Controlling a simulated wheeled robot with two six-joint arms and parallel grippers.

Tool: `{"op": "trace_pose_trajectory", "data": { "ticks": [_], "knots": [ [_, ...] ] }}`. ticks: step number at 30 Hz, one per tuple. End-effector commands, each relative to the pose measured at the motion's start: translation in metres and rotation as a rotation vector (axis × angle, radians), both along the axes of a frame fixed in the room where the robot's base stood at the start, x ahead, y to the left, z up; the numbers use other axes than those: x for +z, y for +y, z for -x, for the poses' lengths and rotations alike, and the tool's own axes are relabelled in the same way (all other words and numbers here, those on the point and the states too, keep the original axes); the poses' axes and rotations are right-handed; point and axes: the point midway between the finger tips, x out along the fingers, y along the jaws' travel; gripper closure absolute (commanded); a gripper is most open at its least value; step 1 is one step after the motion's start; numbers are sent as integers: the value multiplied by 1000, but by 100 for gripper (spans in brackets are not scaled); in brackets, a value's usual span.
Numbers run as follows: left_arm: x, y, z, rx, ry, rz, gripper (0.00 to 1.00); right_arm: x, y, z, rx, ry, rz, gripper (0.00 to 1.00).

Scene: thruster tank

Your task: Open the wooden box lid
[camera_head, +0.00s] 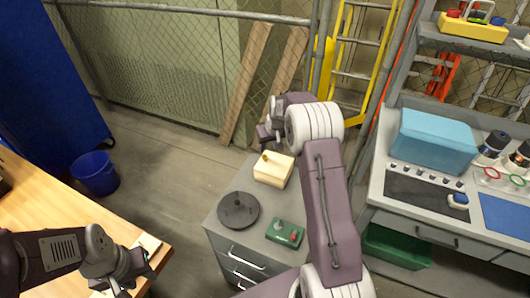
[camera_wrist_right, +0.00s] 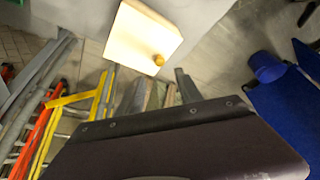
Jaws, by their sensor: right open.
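The pale wooden box (camera_head: 271,175) stands on the grey cabinet and its lid looks closed. A small round brown knob (camera_head: 265,157) sits near one edge of the lid. In the right wrist view the box (camera_wrist_right: 138,35) is at the top, with its knob (camera_wrist_right: 158,60) near the lower right corner. My right gripper (camera_head: 265,124) is open and empty, above and beyond the box, apart from it. My left gripper (camera_head: 133,274) is over the corner of the wooden table at lower left; its jaw opening is unclear.
A dark round disc (camera_head: 239,210) and a green box with a red button (camera_head: 285,233) share the cabinet top (camera_head: 217,235) with the wooden box. A workbench with a blue case (camera_head: 432,142) stands at right. A blue bucket (camera_head: 95,172) is on the floor.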

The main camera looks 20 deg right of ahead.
Motion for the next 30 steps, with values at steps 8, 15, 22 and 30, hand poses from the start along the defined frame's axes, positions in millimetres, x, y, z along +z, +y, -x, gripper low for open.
{"op": "trace_pose_trajectory", "data": {
  "ticks": [8, 15, 22, 30],
  "knots": [
    [4, 0, 0, 0, 0, 0, 64, -43, 0, -17, 2, 5, -2, 58],
    [7, 0, 0, 0, 0, 0, 64, -78, -1, -32, 1, 2, -1, 58],
    [7, 0, 0, 0, 0, 0, 64, -84, -1, -35, 1, 1, -1, 58],
    [7, 0, 0, 0, 0, 0, 64, -83, -1, -35, 1, 1, -1, 100]
  ]
}}
